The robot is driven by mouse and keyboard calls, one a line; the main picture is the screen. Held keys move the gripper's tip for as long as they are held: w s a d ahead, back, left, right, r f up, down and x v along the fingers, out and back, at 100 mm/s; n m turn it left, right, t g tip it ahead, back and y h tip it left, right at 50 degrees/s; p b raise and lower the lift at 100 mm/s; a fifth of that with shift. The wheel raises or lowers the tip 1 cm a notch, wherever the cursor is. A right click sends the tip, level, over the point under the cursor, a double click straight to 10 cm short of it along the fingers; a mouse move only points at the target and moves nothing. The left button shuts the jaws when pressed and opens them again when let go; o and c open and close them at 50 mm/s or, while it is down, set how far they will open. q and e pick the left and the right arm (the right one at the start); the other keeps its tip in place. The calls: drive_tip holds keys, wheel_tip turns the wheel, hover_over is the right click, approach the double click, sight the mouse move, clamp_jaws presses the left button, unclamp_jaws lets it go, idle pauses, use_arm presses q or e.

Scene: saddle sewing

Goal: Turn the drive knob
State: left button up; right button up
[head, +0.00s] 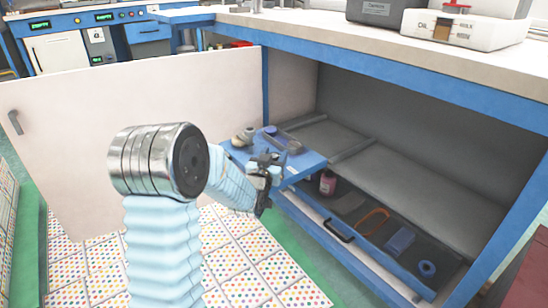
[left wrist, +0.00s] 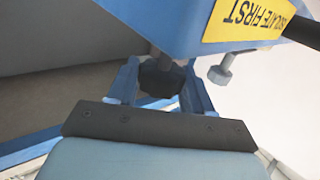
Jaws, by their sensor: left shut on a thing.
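The drive knob (left wrist: 160,82) shows in the left wrist view as a dark lobed knob on a short shaft, under a blue panel (left wrist: 190,22). My left gripper (left wrist: 160,92) has its two blue fingers on either side of the knob and is shut on it. In the head view my left gripper (head: 264,170) is at the edge of a small blue platform (head: 308,163) in front of the open cabinet. The knob cannot be made out there. My right gripper is not in view.
A yellow label (left wrist: 247,20) reading "ISOLATE FIRST" and a grey bolt (left wrist: 221,72) are beside the knob. A pulled-out drawer (head: 352,246) holds several small items. The open white door (head: 80,135) stands at left. The worktop (head: 330,35) overhangs the cabinet.

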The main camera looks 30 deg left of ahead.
use_arm(q)
drive_tip(key=shift+a+f+m+h+b, duration=0.1)
drive_tip(key=shift+m+h+b, duration=0.25)
drive_tip(key=shift+h+b, duration=0.2)
drive_tip(key=shift+a+f+m+h+b, duration=0.1)
drive_tip(key=shift+m+h+b, duration=0.25)
drive_tip(key=shift+h+b, duration=0.2)
drive_tip(key=shift+d+r+m+h, duration=0.15)
drive_tip(key=shift+m+h, duration=0.25)
drive_tip(key=shift+h, duration=0.2)
drive_tip(key=shift+d+r+m+h, duration=0.1)
drive_tip(key=shift+m+h, duration=0.3)
drive_tip(key=shift+h, duration=0.2)
drive_tip(key=o, duration=1)
drive_tip(key=shift+c, duration=0.2)
drive_tip(key=s, duration=1.3)
drive_tip(key=shift+s+a+p, duration=0.2)
drive_tip(key=shift+s+p, duration=0.2)
